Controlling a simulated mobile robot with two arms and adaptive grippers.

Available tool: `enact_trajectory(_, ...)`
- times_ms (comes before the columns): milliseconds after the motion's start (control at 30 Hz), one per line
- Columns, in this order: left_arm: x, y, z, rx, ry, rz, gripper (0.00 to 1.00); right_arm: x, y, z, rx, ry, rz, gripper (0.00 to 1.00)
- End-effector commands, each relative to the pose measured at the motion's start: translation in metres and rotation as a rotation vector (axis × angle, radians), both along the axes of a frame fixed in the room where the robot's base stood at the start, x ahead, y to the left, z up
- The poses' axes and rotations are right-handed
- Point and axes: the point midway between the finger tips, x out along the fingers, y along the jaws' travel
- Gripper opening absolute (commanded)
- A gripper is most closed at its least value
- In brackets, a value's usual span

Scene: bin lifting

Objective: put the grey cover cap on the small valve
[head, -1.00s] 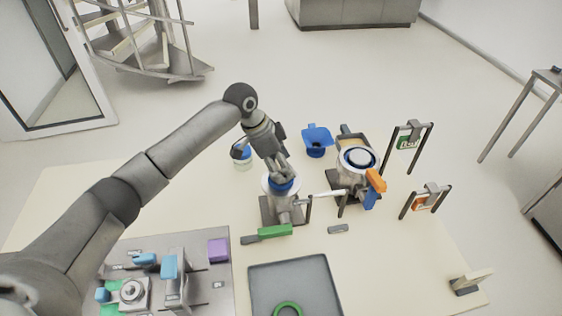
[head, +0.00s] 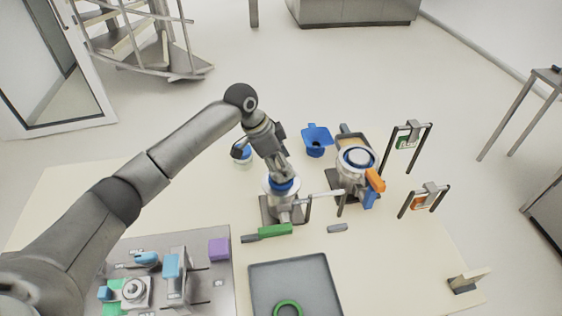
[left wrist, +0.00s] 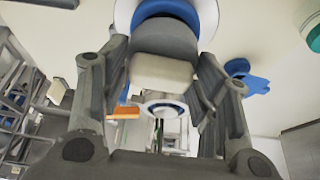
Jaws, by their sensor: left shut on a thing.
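The small valve (head: 283,203) stands on the table, with a white body, a blue ring on top and a green-handled lever (head: 275,231) in front. My left gripper (head: 282,173) points down at its top from above. In the left wrist view my left gripper (left wrist: 163,60) is shut on a dark grey piece, seemingly the grey cover cap (left wrist: 164,40), with a pale block-like part between the fingers. The cap overlaps the valve's blue ring and white rim there. I cannot tell whether it is seated. In the head view the fingers hide the cap. My right gripper is not in view.
A larger valve (head: 357,170) with orange and blue handles stands to the right. A blue funnel-like part (head: 316,137) is behind. A grey tray (head: 262,281) with a green ring (head: 288,309) lies in front. Stands with tags (head: 424,199) are at right.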

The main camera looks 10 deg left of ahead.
Motion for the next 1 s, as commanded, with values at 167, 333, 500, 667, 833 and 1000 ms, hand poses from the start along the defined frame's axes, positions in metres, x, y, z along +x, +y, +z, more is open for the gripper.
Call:
enact_trajectory(167, 0.0000, -0.0001, -0.0003, 0.000, 0.000, 0.000, 0.37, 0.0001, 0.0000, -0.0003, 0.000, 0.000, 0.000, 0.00)
enact_trajectory(333, 0.0000, 0.0000, 0.0000, 0.000, 0.000, 0.000, 0.37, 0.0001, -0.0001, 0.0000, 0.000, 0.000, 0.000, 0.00)
enact_trajectory(500, 0.0000, -0.0001, 0.0009, 0.000, 0.000, 0.000, 0.37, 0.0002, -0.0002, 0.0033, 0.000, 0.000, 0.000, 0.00)
enact_trajectory(667, 0.0001, 0.0001, 0.0012, 0.000, 0.000, 0.000, 0.37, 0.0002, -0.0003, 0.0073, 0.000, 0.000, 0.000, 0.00)
enact_trajectory(833, 0.0001, 0.0002, 0.0001, 0.000, 0.000, 0.000, 0.37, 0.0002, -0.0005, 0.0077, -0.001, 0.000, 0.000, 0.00)
enact_trajectory(1000, 0.0001, 0.0001, -0.0001, 0.000, 0.000, 0.000, 0.37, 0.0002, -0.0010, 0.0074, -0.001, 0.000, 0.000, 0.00)
